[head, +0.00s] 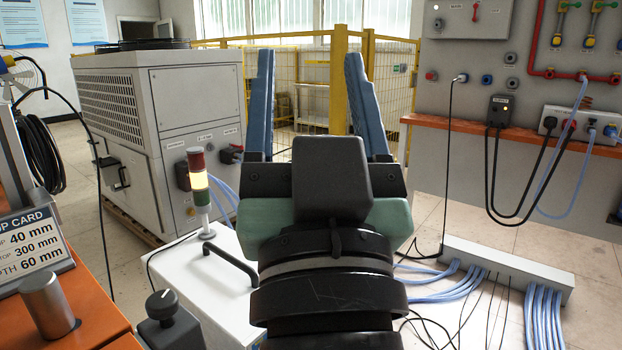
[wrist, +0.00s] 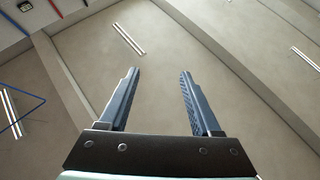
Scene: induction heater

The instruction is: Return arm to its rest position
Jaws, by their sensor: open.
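My gripper (head: 308,100) is in the middle of the head view with its two blue fingers pointing up and apart. It also shows in the wrist view (wrist: 160,98), with nothing between the fingers. My wrist and dark arm links stand below it in the head view and hide part of what lies behind. The wrist view faces the ceiling (wrist: 165,60) with its strip lights.
A grey cabinet unit (head: 190,130) stands at the left behind a white box (head: 190,290) with a signal light (head: 199,190). An orange bench (head: 110,310) with a metal cylinder (head: 47,305) is at front left. A hose manifold (head: 505,268) lies on the floor at right.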

